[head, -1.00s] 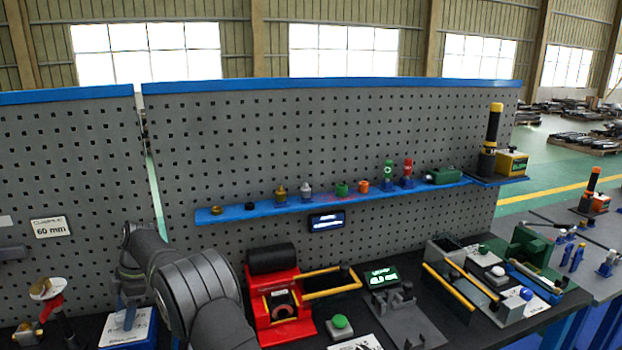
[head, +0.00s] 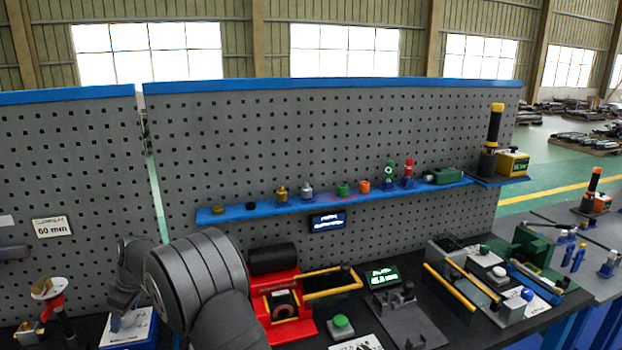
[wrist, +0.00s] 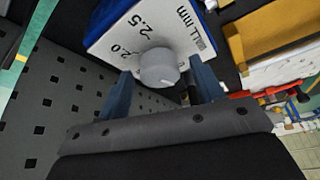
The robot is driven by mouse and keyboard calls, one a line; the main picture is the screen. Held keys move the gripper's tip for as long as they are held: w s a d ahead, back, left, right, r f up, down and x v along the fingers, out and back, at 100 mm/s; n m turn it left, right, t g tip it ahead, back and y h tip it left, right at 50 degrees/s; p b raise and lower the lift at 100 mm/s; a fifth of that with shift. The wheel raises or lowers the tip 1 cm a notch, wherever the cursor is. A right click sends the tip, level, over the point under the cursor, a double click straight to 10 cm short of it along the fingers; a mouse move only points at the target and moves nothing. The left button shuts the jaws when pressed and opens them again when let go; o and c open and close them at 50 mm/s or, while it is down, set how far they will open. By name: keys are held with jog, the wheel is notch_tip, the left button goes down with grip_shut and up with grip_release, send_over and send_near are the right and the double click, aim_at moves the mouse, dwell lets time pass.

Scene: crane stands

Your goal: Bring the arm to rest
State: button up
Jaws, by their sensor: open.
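My gripper (wrist: 160,68) shows in the wrist view with its two blue fingers apart. A round grey knob or peg (wrist: 158,69) appears between the fingertips, with some space on each side. It stands by a white marked plate (wrist: 130,38) on a blue block; "2.5" and "mm" can be read there. I cannot tell how far the fingertips are from the knob in depth. In the head view my arm reaches down at the left to the same white-topped blue block (head: 140,328), and the fingers are hard to make out there.
A red machine (head: 285,305) with a black roller and yellow handle stands right of my arm. A green button (head: 341,327) is in front of it. A blue shelf (head: 330,202) with small parts crosses the grey pegboard (head: 250,140) behind. A red-stemmed stand (head: 52,300) is left of the block.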

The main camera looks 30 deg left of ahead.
jog(key=shift+s+m+t, duration=0.1)
jog(key=shift+m+t, duration=0.55)
jog(key=shift+m, duration=1)
jog(key=shift+s+m+t, duration=0.1)
jog(key=shift+m+t, duration=0.55)
jog(key=shift+m, duration=1)
jog(key=o, duration=0.9)
jog(key=shift+c, duration=0.2)
jog(key=s+d+r+m+g+h, duration=0.1)
jog(key=s+d+r+m+h, duration=0.15)
jog(key=d+r, duration=0.45)
jog(key=s+d+r+m+h, duration=0.1)
jog(key=s+d+r+m, duration=0.4)
jog(key=d, duration=0.4)
jog(key=shift+n+h, duration=0.25)
jog(key=f, duration=0.9)
jog(key=shift+w+d+f, duration=0.1)
jog(key=shift+d+f, duration=0.05)
jog(key=shift+d, duration=0.2)
notch_tip(320, 180, up, 10)
jog(key=shift+w, duration=0.15)
